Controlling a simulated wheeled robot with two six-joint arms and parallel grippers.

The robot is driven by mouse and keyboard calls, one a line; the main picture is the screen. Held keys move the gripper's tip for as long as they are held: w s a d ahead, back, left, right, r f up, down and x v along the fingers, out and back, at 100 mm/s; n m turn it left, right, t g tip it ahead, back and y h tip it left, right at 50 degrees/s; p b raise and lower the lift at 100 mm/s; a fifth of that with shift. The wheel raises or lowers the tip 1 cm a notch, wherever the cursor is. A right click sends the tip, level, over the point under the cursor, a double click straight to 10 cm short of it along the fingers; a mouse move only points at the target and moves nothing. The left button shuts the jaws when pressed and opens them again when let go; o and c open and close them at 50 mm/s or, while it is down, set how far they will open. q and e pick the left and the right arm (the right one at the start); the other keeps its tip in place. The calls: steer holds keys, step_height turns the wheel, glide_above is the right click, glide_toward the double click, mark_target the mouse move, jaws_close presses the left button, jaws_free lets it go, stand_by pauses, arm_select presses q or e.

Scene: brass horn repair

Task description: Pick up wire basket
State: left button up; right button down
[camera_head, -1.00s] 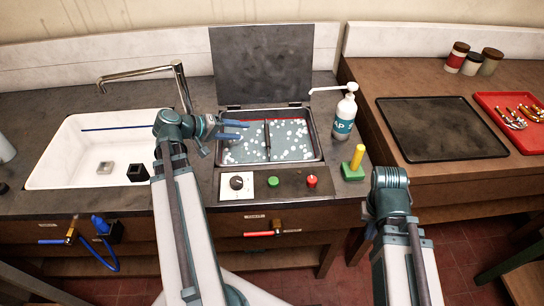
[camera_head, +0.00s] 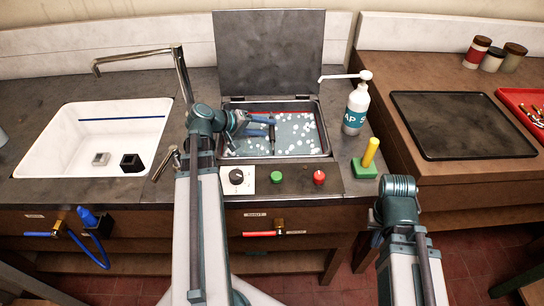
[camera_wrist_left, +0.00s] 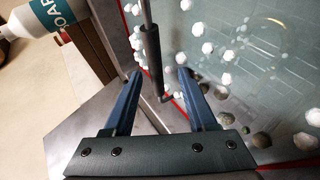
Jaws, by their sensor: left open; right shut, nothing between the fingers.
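The wire basket (camera_wrist_left: 163,99) sits in the sudsy water of the open basin. Its dark bar-shaped handle (camera_head: 272,139) stands up near the middle; the mesh is mostly hidden under water and foam. My left gripper (camera_head: 267,126) is open over the basin, its fingers pointing right at the handle. In the left wrist view the dark handle grip (camera_wrist_left: 151,50) lies between the two blue fingers, with gaps on both sides. I cannot tell how deep it is between them. My right gripper (camera_head: 376,229) is shut and empty, largely hidden beside its arm, before the counter.
The basin (camera_head: 325,143) has a raised lid (camera_head: 270,50) behind it and a control panel in front. A soap bottle (camera_head: 356,108) and a green block with a yellow peg (camera_head: 367,160) stand at its right. The white sink (camera_head: 60,130) and tap are left. A dark tray (camera_head: 460,125) lies right.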

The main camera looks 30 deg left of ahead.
arm_select(q)
steer(key=shift+w+d+f, duration=0.25)
steer(key=shift+w, duration=0.15)
steer(key=b+x, duration=0.2)
steer(key=x, duration=0.3)
steer(key=shift+w+r, duration=0.1)
steer(key=shift+w, duration=0.15)
steer(key=shift+r, duration=0.1)
steer(key=shift+c, duration=0.2)
steer(key=shift+s, duration=0.1)
jaws_close()
stand_by(0.7)
